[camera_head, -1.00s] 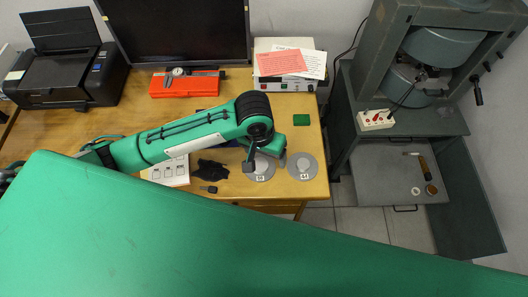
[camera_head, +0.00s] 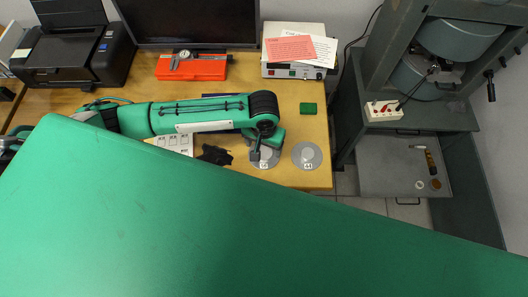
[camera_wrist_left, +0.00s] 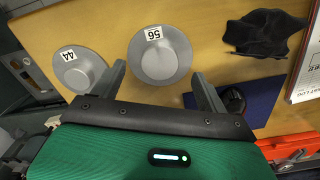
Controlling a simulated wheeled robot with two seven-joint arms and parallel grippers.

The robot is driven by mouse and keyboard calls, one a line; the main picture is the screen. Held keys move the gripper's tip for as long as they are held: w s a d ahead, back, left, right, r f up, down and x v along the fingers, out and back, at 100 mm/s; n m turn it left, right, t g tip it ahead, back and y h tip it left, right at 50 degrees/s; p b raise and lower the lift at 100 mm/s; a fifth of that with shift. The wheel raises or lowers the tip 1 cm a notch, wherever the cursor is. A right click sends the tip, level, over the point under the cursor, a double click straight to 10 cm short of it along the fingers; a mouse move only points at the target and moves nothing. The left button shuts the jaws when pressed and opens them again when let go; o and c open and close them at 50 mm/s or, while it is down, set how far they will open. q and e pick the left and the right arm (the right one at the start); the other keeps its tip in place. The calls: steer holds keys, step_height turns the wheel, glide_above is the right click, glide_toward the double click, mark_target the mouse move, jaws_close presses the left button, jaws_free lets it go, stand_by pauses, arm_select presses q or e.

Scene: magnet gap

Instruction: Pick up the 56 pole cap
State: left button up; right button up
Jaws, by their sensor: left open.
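The 56 pole cap (camera_wrist_left: 160,68) is a grey disc with a raised centre and a white "56" label. In the left wrist view it lies just ahead of my open, empty left gripper (camera_wrist_left: 158,72), framed between the two fingertips. In the head view the cap (camera_head: 266,163) lies near the table's front edge, partly hidden by my left gripper (camera_head: 256,152) above it. I cannot tell the remaining height. A similar cap labelled 44 (camera_head: 307,156) lies to its right; it also shows in the left wrist view (camera_wrist_left: 78,76). My right gripper is not in view.
The orange case (camera_head: 190,68) is farther back. The wooden table (camera_head: 325,140) ends just right of the 44 cap. My green body part covers the foreground.

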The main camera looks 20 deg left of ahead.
mark_target(264, 152)
arm_select(q)
steer(key=shift+w+f+p, duration=0.15)
steer(key=shift+f+p, duration=0.05)
steer(key=shift+f, duration=0.95)
steer(key=shift+w+f+p, duration=0.15)
steer(key=shift+f+p, duration=0.05)
steer(key=shift+f, duration=0.9)
steer(key=c, duration=1.4)
steer(key=shift+w+r, duration=0.1)
steer(key=shift+c, duration=1.2)
